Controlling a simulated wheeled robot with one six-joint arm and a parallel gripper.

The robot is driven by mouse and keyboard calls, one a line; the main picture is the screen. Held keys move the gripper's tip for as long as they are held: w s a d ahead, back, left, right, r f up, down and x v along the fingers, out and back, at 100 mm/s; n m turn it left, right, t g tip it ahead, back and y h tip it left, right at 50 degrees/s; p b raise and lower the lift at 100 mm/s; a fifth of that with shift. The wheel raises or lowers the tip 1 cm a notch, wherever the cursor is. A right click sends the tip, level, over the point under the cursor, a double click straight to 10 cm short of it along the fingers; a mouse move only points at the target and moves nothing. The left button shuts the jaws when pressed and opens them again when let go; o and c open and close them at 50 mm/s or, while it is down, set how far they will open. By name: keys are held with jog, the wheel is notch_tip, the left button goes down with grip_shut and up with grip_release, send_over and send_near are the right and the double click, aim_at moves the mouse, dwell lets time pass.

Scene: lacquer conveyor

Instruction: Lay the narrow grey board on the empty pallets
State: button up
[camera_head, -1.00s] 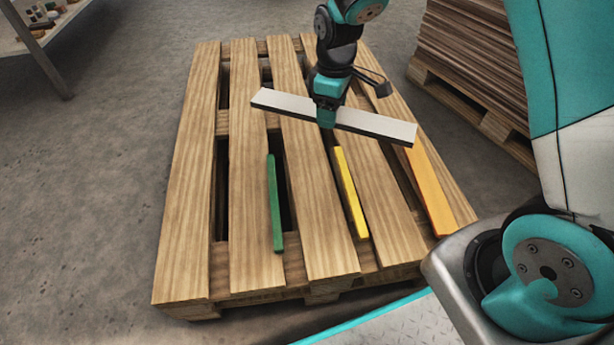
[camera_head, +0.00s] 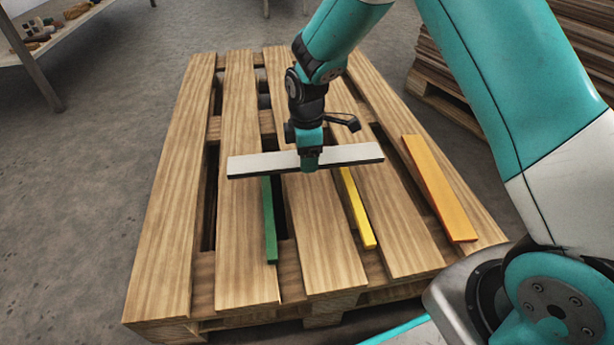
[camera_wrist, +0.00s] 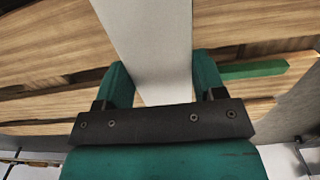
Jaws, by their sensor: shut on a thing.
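My gripper (camera_head: 311,160) is shut on the narrow grey board (camera_head: 258,164) near its middle. The board is pale on top with a dark edge, and it lies crosswise above the slats, running left to right. In the wrist view the board (camera_wrist: 150,45) passes between the two teal fingers (camera_wrist: 157,85). The wooden pallet (camera_head: 180,185) lies below, and the board appears held over it. A green strip (camera_head: 270,225), a yellow strip (camera_head: 358,215) and a wider orange board (camera_head: 438,190) are on the pallet. The far ends of the green and yellow strips are hidden by the grey board.
A stack of brown boards on another pallet (camera_head: 450,103) stands at the back right. A shelf with small items (camera_head: 50,50) is at the top left. Bare slats lie left of the green strip. Grey floor (camera_head: 75,200) is open to the left.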

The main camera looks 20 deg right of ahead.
jog(key=shift+f+b, duration=1.1)
jog(key=shift+f, duration=1.2)
jog(key=shift+f, duration=0.15)
jog(key=o, duration=1.1)
jog(key=shift+f, duration=0.1)
